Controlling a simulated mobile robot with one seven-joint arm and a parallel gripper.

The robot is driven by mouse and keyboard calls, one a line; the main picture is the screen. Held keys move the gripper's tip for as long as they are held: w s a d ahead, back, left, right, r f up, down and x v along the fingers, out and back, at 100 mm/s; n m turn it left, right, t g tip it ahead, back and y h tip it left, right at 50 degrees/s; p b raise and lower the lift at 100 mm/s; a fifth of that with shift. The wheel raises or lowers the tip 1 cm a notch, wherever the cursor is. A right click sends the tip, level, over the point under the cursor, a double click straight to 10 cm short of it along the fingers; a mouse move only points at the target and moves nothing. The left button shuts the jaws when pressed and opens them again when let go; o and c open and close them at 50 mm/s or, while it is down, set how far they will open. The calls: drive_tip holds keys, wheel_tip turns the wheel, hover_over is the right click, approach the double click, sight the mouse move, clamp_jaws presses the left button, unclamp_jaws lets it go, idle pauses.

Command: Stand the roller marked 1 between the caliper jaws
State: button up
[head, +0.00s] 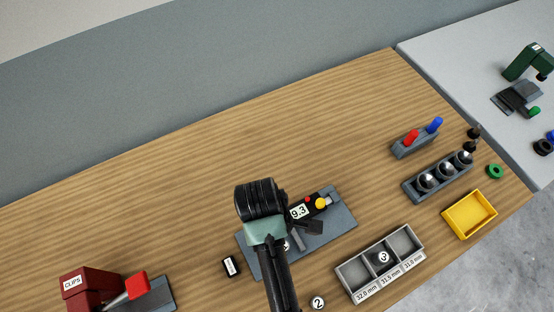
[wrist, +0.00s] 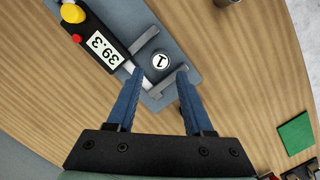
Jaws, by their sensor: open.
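The roller marked 1 (wrist: 160,62) stands upright on the grey caliper plate (wrist: 186,52), label up. In the wrist view it lies between the two grey caliper jaws (wrist: 148,46), with the display (wrist: 98,49) reading 39.3. My gripper (wrist: 160,71) is open above the plate. Its blue fingertips show to either side of the roller, apart from it; their height above it is hard to judge. In the head view the caliper (head: 345,215) is partly hidden by my arm.
A grey tray (head: 349,274) labelled 32.0, 31.5 and 31.0 mm holds roller 3 (head: 383,258) in its middle compartment. Roller 2 (head: 317,302) is on the table near the tray. A yellow bin (head: 469,214) is at right.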

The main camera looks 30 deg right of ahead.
drive_tip(key=w+a+r+m+t, duration=0.1)
drive_tip(key=w+r+m+t, duration=0.1)
drive_tip(key=w+r+t, duration=0.55)
drive_tip(key=w+a+r+m+t, duration=0.1)
drive_tip(key=w+r+t, duration=0.1)
drive_tip(key=w+r, duration=0.95)
drive_tip(key=w+a+r+m+t, duration=0.15)
drive_tip(key=w+r+t, duration=0.3)
drive_tip(key=r, duration=1.05)
wheel_tip(320, 180, up, 17)
drive_tip(key=s+a+m+t, duration=0.2)
drive_tip(key=t, duration=0.5)
drive_tip(key=s+a+r+m+t, duration=0.1)
drive_tip(key=s+r+t, duration=0.2)
drive_tip(key=r, duration=0.6)
drive_tip(key=s+a+r+m+t+y, duration=0.1)
drive_tip(key=s+r+t, duration=0.3)
drive_tip(key=s+r, duration=0.4)
drive_tip(key=shift+s+a+r+m+t, duration=0.25)
drive_tip(key=shift+a+r+m, duration=0.25)
drive_tip(key=shift+r, duration=0.3)
